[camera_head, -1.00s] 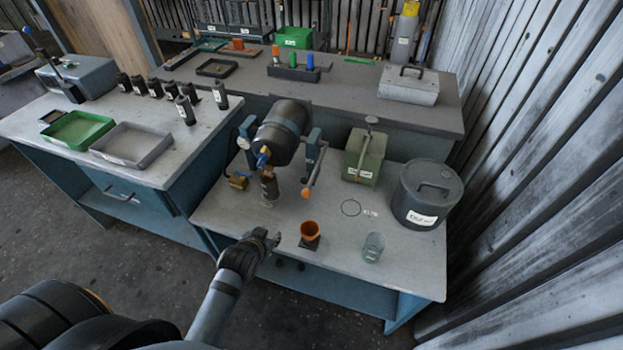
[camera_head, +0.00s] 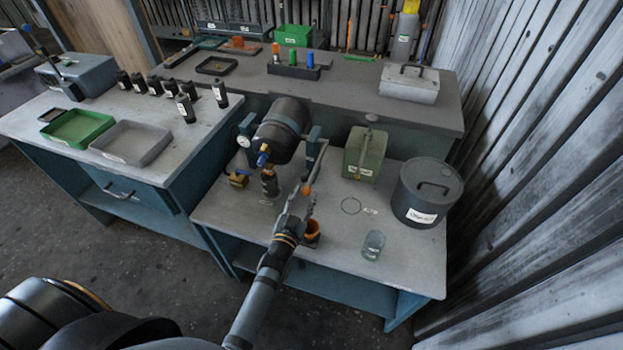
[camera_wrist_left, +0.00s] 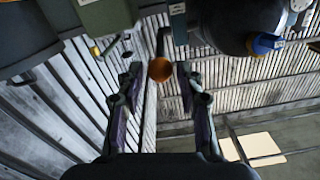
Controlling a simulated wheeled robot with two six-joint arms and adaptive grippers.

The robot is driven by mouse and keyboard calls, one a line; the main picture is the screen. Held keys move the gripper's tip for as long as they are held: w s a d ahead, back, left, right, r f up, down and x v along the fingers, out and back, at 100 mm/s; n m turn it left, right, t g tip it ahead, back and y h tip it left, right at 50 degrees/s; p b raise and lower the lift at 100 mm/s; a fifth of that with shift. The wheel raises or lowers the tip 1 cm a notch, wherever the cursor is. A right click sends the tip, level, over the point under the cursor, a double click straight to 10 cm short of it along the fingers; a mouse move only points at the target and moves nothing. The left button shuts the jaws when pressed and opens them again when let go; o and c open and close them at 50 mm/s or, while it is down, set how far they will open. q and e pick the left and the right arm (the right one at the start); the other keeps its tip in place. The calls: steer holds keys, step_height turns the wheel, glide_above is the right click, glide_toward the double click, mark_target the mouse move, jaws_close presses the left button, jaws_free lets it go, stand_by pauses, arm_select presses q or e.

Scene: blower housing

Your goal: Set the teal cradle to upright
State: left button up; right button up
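The teal cradle (camera_head: 314,139) stands on the near workbench and holds a dark cylindrical housing (camera_head: 278,132) between its two posts. The housing lies tilted, with a blue-handled valve (camera_head: 263,158) at its lower end. A lever with an orange knob comes down from the cradle's right post. My left gripper (camera_head: 304,192) is at the lever's lower end. In the left wrist view the orange knob (camera_wrist_left: 160,69) sits between the fingertips of my open left gripper (camera_wrist_left: 158,78), with gaps at both sides. The housing (camera_wrist_left: 232,22) is at the upper right there. My right gripper is not in view.
A clear glass (camera_head: 373,244), a green box (camera_head: 364,155) and a grey lidded canister (camera_head: 427,193) stand to the right. A marked circle (camera_head: 351,206) on the bench is empty.

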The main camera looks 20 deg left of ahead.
mark_target(312, 179)
arm_select(q)
steer(key=w, duration=0.8)
steer(key=shift+c, duration=0.3)
steer(key=shift+s, duration=0.1)
jaws_close()
